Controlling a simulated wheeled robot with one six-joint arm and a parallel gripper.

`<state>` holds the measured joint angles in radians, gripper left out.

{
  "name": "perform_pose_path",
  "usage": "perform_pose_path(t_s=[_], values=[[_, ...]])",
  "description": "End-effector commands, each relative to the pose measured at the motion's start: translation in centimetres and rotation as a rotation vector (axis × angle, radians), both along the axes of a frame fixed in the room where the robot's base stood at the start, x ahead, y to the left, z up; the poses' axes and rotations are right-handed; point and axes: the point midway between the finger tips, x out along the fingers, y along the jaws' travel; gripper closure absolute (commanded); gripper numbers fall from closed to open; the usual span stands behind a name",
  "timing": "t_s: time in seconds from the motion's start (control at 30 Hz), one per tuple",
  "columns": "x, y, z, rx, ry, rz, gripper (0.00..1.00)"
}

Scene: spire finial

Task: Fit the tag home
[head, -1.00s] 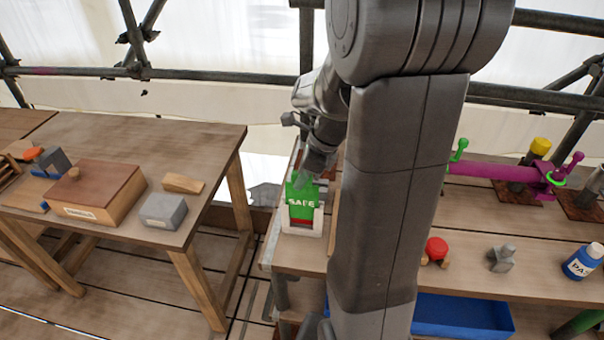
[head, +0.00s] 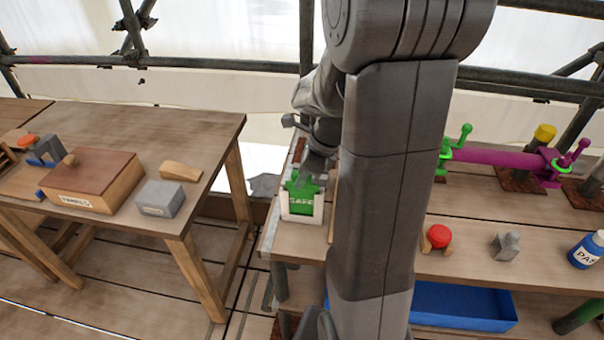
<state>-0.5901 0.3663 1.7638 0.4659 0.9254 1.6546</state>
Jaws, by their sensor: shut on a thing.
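The tag (head: 301,200) is a green plate lettered "SAFE", in the head view left of my arm. It sits upright in a white holder (head: 287,213) at the left end of the right-hand bench, low between the holder's sides. My gripper (head: 311,176) is at the tag's top edge and shut on it. The fingertips are small and partly hidden by the tag and my wrist, and how deep the tag's lower edge sits is hidden by the holder's front.
The right-hand bench (head: 470,240) carries a red knob (head: 439,236), a grey block (head: 505,245), a blue bottle (head: 587,249) and a purple bar (head: 500,158) with green clamps. A blue tray (head: 460,306) lies below. The left table (head: 110,130) holds a wooden box (head: 92,178).

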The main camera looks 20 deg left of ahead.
Motion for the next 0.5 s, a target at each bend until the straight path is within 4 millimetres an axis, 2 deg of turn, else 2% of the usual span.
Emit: perform_pose_path(t_s=[0.47,0.5], values=[[0.00,0.00,-0.41,0.000,0.000,-0.001,1.00],[0.00,0.00,-0.41,0.000,0.000,-0.001,0.79]])
